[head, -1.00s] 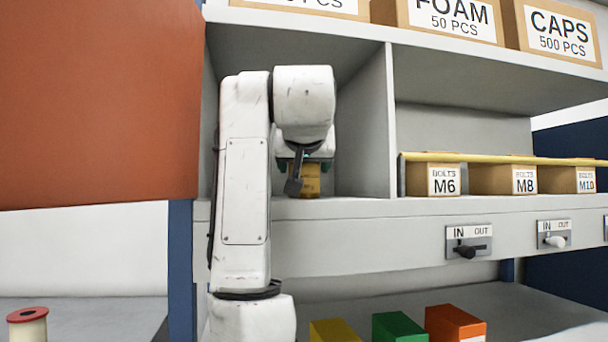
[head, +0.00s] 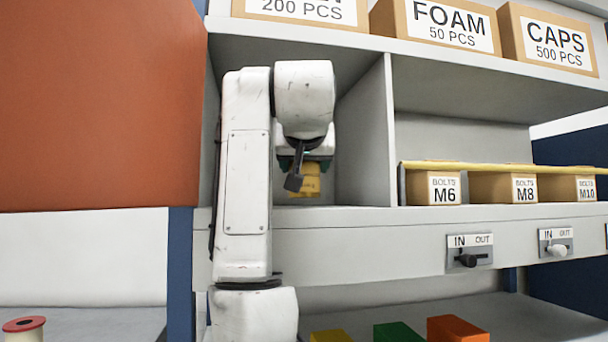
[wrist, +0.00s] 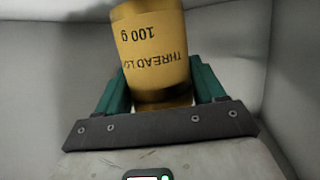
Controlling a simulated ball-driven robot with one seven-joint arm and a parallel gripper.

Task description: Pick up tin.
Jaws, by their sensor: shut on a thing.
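The tin (wrist: 152,50) is yellow with black print reading "100 g" and "THREAD LO…", upside down in the wrist view. My gripper (wrist: 160,92) is shut on it, with a green finger on each side. In the head view the tin (head: 308,181) shows partly behind my wrist, inside the left shelf compartment. Its lower edge appears slightly above the compartment floor. My gripper (head: 304,166) is largely hidden there by my own arm.
A grey divider (head: 364,140) stands right of my arm, with the shelf board above. Bolt boxes (head: 436,188) sit behind a yellow rail (head: 500,161). Switches (head: 470,250) line the front ledge. An orange panel (head: 100,110) is at left. Coloured boxes (head: 458,329) and a spool (head: 24,328) are below.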

